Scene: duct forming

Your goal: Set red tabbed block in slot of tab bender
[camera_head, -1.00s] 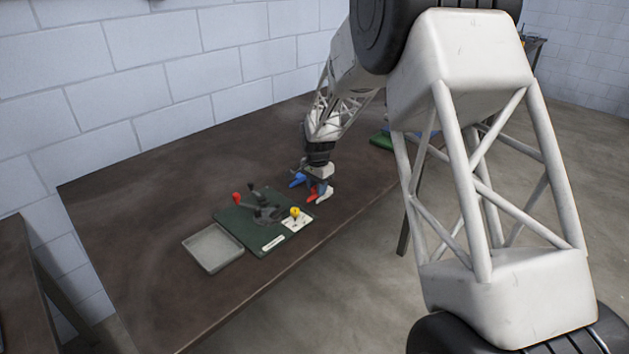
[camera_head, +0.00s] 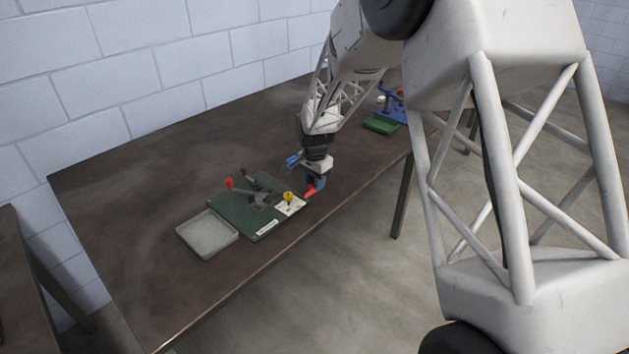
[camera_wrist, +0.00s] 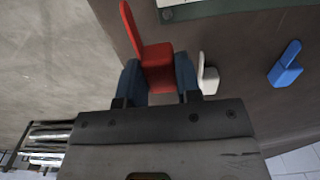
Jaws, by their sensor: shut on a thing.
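The red tabbed block (camera_wrist: 156,66) is between the blue fingers of my gripper (camera_wrist: 158,80) in the wrist view, with its long thin tab pointing up in the picture. My gripper is shut on it. In the head view the red block (camera_head: 311,190) shows at my gripper (camera_head: 316,182), just right of the green board. The tab bender (camera_head: 262,196) is a dark tool with a red-knobbed lever on the green board (camera_head: 228,206). My gripper is apart from the bender. Its slot is too small to make out.
A grey tray (camera_head: 207,234) lies left of the board. A white plate with a yellow knob (camera_head: 288,198) sits on the board's right side. A blue tabbed block (camera_wrist: 286,65) and a white one (camera_wrist: 208,76) stand nearby. A blue fixture and green block (camera_head: 381,125) are farther right.

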